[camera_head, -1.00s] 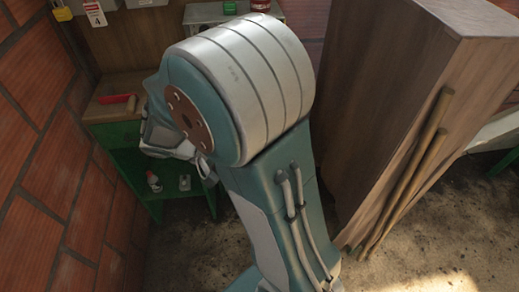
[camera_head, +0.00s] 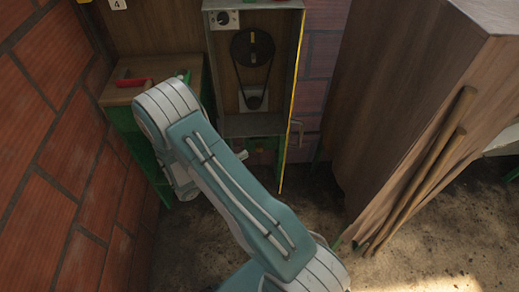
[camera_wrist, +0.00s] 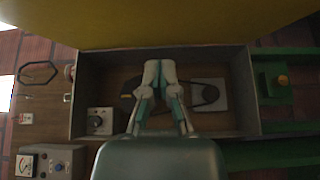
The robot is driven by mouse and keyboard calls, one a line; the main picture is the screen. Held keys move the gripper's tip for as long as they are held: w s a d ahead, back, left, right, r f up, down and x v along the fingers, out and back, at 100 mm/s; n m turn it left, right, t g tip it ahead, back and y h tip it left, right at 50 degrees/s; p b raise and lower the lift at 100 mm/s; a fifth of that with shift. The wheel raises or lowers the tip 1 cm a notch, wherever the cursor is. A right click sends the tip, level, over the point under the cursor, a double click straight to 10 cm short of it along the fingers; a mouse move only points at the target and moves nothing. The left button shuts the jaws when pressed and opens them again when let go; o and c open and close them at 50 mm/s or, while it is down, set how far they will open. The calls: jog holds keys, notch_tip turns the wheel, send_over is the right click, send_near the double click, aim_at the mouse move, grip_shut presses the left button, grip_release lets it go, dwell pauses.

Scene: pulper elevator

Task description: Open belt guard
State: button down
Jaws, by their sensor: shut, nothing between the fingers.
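The belt guard (camera_head: 292,100) stands swung out at the right side of a grey housing (camera_head: 207,30), seen nearly edge-on as a thin yellow strip. In the wrist view the guard is likely the broad yellow panel (camera_wrist: 150,22) across the top. Inside the open housing, a black belt runs round a large upper pulley (camera_head: 252,47) and a small lower one (camera_head: 252,99). My gripper (camera_wrist: 158,66) is shut and empty, in front of the housing opening in the wrist view, hiding part of the belt. In the head view my arm hides the fingertips.
A green bench (camera_head: 125,95) with a red-handled tool (camera_head: 133,82) stands left of the housing. A brick wall (camera_head: 65,130) closes the left side. A wooden cabinet (camera_head: 400,100) with poles leaning on it (camera_head: 440,165) stands right. Dirt floor (camera_head: 380,265) is clear in front.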

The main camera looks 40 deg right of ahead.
jog(key=s+d, duration=0.3)
jog(key=d, duration=0.8)
jog(key=shift+d, duration=0.4)
jog(key=shift+s, duration=0.1)
